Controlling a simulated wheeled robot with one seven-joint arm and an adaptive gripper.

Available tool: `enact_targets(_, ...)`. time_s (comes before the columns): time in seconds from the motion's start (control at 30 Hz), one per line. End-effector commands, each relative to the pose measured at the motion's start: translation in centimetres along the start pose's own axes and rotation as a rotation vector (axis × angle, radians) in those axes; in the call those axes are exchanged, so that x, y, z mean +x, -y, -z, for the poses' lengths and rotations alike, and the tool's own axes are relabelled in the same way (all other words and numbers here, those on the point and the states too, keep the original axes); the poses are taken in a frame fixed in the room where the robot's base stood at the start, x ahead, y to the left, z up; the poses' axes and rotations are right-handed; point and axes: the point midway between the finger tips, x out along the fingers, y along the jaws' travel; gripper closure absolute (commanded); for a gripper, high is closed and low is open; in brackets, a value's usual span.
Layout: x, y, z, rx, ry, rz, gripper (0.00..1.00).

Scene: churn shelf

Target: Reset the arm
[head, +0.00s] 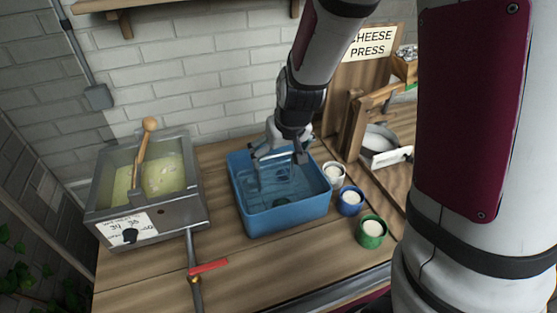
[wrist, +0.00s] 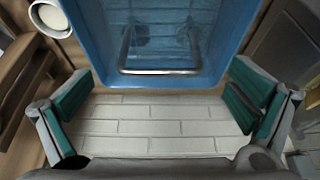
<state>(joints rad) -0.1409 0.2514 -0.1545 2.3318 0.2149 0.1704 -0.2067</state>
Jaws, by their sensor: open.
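My gripper (head: 280,150) is at the far side of the blue bin (head: 287,222), close above its back part, in the head view. In the wrist view my gripper (wrist: 158,105) has its two green-padded fingers wide apart, with nothing between them. The blue bin (wrist: 92,45) lies just beyond the fingers there. A metal bar or handle (wrist: 160,71) shows at the bin, apart from the finger pads. Inside the bin are dark round shapes that I cannot identify. Whether the gripper touches the bin is not clear.
A metal vat (head: 190,211) with yellowish contents and a wooden-handled tool (head: 142,150) stands left. White (head: 334,174), blue (head: 350,201) and green (head: 371,232) cups stand right of the bin. The cheese press (head: 348,115) is behind them. A red-handled valve (head: 208,267) sticks out front.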

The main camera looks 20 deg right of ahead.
Motion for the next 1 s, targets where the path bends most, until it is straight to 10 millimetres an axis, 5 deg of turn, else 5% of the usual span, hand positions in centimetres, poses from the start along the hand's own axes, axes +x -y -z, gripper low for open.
enact_targets(0.47, -3.1, 0.1, 0.0, 0.004, -0.005, 0.011, 0.0)
enact_targets(0.77, -12.7, 0.8, -1.8, 0.01, -0.04, 0.066, 0.0)
enact_targets(1.0, -20.1, 0.7, -5.8, 0.001, -0.062, 0.069, 0.0)
